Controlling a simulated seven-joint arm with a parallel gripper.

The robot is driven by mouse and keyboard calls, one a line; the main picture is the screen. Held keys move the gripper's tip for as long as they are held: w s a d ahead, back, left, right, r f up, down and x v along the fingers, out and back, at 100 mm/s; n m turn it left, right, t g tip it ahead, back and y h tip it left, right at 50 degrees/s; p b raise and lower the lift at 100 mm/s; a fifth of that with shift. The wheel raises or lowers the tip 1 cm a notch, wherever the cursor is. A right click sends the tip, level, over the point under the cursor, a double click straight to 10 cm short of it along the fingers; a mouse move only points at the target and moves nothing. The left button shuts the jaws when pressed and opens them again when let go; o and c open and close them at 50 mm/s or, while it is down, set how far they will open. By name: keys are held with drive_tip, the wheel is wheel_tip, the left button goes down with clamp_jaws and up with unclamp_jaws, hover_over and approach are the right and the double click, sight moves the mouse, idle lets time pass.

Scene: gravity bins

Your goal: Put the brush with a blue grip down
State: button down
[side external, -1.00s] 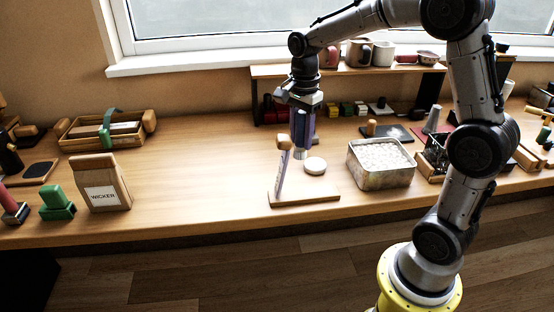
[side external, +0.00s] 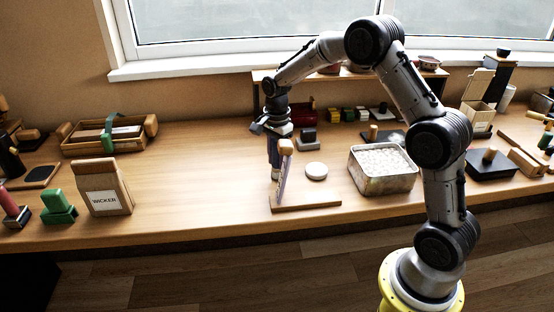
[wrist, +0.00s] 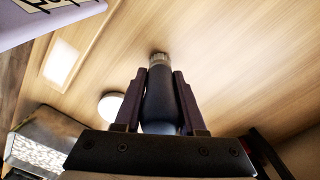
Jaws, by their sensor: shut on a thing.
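The brush with a blue grip (wrist: 160,102) is in my gripper (wrist: 158,78). The wrist view shows its dark blue grip between the two fingers, with a metal collar at the end pointing away from me. In the side view my gripper (side external: 275,140) points down, and the brush's pale end (side external: 275,174) is low over the wooden table, behind and left of the upright panel (side external: 283,176). The panel partly hides it. I cannot tell whether the brush touches the table.
The panel stands on a wooden base (side external: 315,201). A white disc (side external: 316,170) and a metal tin (side external: 386,185) of white pieces are to the right. A paper bag (side external: 105,187) and a wooden tray (side external: 80,147) are left. The table between bag and panel is clear.

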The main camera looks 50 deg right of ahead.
drive_tip(key=shift+f, duration=0.25)
drive_tip(key=shift+c, duration=2.4)
unclamp_jaws()
